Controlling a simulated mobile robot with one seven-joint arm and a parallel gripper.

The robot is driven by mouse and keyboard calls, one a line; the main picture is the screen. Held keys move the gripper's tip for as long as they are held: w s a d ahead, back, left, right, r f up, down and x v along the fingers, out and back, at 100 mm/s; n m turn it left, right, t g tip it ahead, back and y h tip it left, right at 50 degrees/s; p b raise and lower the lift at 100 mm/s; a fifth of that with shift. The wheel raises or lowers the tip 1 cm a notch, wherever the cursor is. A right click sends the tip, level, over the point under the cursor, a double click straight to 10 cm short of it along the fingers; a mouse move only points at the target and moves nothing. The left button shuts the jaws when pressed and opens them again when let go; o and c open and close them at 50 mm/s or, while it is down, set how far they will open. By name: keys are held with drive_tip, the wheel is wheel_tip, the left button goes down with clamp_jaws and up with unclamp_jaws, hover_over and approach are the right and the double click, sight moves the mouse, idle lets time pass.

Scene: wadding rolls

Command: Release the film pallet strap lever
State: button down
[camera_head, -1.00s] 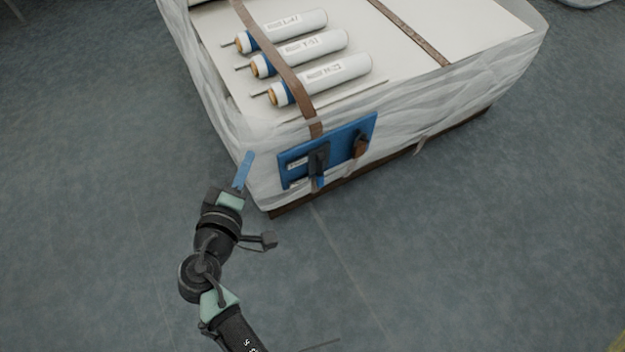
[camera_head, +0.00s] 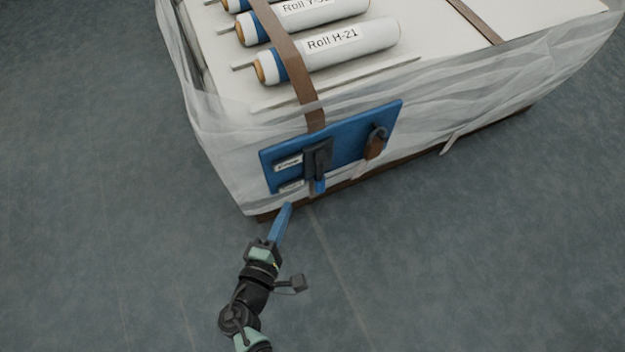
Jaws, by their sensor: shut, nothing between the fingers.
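The film pallet (camera_head: 225,155) is wrapped in clear film, with a blue plate (camera_head: 350,137) on its near side. On the plate's left part sits the dark strap lever (camera_head: 317,158), with a blue tip (camera_head: 320,186) at its lower end. A brown strap (camera_head: 296,70) runs down over the top edge to it. My gripper (camera_head: 287,208) has blue fingers, shut and empty. It is below and left of the lever's blue tip and looks apart from it. The depth gap between them is hard to tell.
A brown knob-like part on a dark hook (camera_head: 375,143) is at the plate's right. White labelled rolls, including Roll H-21 (camera_head: 343,45), lie on top. A second brown strap (camera_head: 474,20) crosses further right. Grey floor (camera_head: 90,200) is clear at left and in front.

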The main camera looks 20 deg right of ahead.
sight(320, 174)
drive_tip(key=f+b+x, duration=0.1)
drive_tip(key=b+x, duration=0.5)
drive_tip(key=x, duration=0.4)
drive_tip(key=shift+s+d+r, duration=0.15)
drive_tip(key=shift+s+r, duration=0.2)
drive_tip(key=shift+s, duration=0.3)
drive_tip(key=shift+s+d+r, duration=0.15)
drive_tip(key=shift+s+r, duration=0.2)
drive_tip(key=shift+s, duration=0.35)
drive_tip(key=shift+s+d+r, duration=0.15)
drive_tip(key=shift+s+r, duration=0.15)
drive_tip(key=shift+s, duration=0.35)
drive_tip(key=shift+r+p, duration=0.15)
drive_tip(key=shift+p, duration=0.35)
